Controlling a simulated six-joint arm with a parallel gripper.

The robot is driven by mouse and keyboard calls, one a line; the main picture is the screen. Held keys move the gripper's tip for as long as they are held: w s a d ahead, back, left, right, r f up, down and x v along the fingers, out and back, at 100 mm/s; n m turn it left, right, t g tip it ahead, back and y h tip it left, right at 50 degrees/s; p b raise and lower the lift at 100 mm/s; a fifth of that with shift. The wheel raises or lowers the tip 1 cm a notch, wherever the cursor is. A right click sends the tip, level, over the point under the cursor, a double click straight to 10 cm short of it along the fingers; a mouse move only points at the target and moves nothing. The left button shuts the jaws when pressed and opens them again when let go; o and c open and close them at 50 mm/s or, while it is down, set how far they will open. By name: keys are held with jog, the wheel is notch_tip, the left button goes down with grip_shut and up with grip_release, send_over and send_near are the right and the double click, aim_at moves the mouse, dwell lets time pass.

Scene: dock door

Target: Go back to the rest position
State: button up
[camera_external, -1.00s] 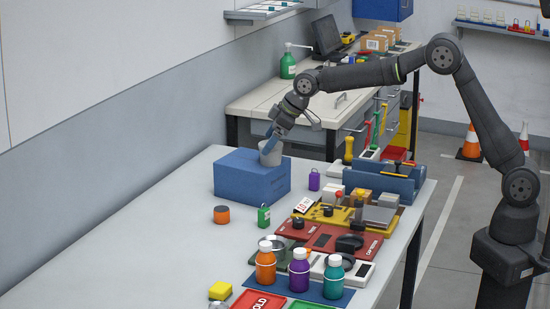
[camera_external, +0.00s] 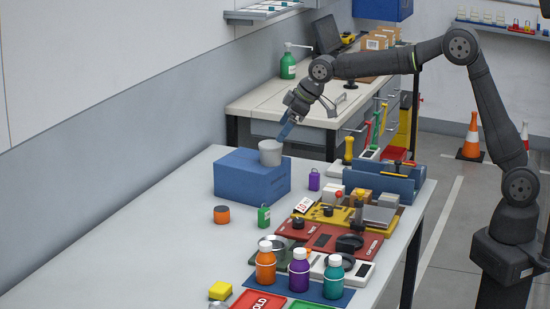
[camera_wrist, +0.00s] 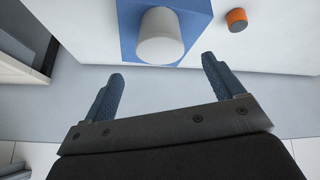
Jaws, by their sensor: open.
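My gripper (camera_external: 284,133) is above and just right of the blue box in the external view, with its blue fingers pointing down and left. It is open and empty. In the wrist view the two blue fingers (camera_wrist: 163,85) stand wide apart with nothing between them. A light grey cup (camera_external: 270,153) stands upright on the blue box (camera_external: 250,182), apart from my fingers. The cup also shows in the wrist view (camera_wrist: 160,38), ahead of the fingertips, on the blue box top (camera_wrist: 196,20).
An orange jar (camera_external: 221,214) and a green padlock (camera_external: 263,217) stand near the blue box. Capped bottles (camera_external: 299,270) stand at the front, beside red and yellow panels. A blue holder (camera_external: 384,182) stands at the right edge. A workbench (camera_external: 262,104) lies behind. The table's left part is clear.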

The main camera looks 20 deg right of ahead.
jog(key=x, duration=0.8)
notch_tip(320, 180, up, 5)
jog(key=shift+f, duration=0.2)
jog(key=w+d+r, duration=0.3)
jog(key=d+r, duration=0.4)
jog(key=d, duration=0.5)
jog(key=n+g, duration=0.1)
jog(key=n, duration=0.2)
send_over(272, 144)
jog(key=s+a, duration=0.4)
jog(key=a, duration=0.3)
notch_tip(272, 144, down, 6)
jog(key=s+a+f, duration=0.4)
jog(key=s+a, duration=0.3)
jog(key=a, duration=0.1)
jog(key=s+a+f+n+g+y, duration=0.1)
jog(key=s+a+f, duration=0.3)
jog(key=s+a, duration=0.4)
jog(key=shift+a+n, duration=0.3)
jog(key=shift+a, duration=0.35)
jog(key=shift+f, duration=0.15)
jog(key=o, duration=0.3)
